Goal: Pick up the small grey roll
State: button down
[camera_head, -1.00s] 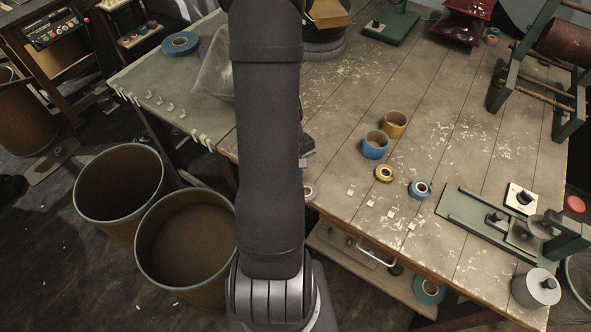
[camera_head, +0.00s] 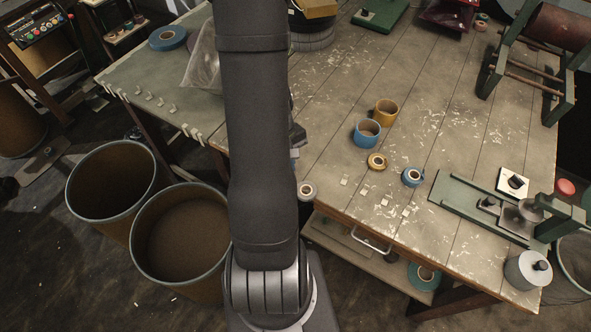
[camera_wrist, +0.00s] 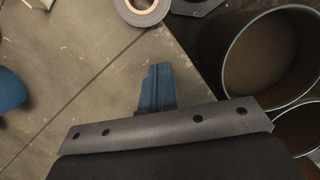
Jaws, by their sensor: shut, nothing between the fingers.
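The small grey roll (camera_head: 306,190) lies near the front left edge of the wooden table, just right of my arm in the head view. In the wrist view a grey roll (camera_wrist: 145,8) shows at the top edge, partly cut off, with a pale core. My gripper (camera_wrist: 157,72) has its blue fingers closed together, with nothing between them. It is over the table and apart from the roll, which lies beyond the fingertips in the wrist view. In the head view my arm hides most of the gripper.
Two large bins (camera_head: 111,182) (camera_head: 180,245) stand on the floor left of my arm. A green fixture (camera_head: 470,205) sits at the table's right.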

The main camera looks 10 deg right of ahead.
jog(key=c, duration=2.1)
grip_release()
jog(key=v, duration=0.9)
jog(key=shift+w+a+r, duration=0.1)
jog(key=shift+w+r, duration=0.15)
jog(key=shift+w, duration=0.05)
jog(key=o, duration=0.7)
jog(key=shift+r, duration=0.25)
jog(key=o, duration=0.9)
jog(key=s+d+r+n+t, duration=0.1)
jog(key=s+d+r+n, duration=0.3)
jog(key=n, duration=0.3)
jog(key=n+t+y, duration=0.1)
jog(key=n+t, duration=0.1)
jog(key=n, duration=0.6)
send_over(306, 193)
jog(key=f, duration=0.9)
jog(key=shift+s+d, duration=0.15)
jog(key=shift+s, duration=0.05)
jog(key=shift+w+f, duration=0.15)
jog(key=shift+f, duration=1.2)
jog(key=shift+w+f, duration=0.1)
jog(key=shift+f, duration=1.25)
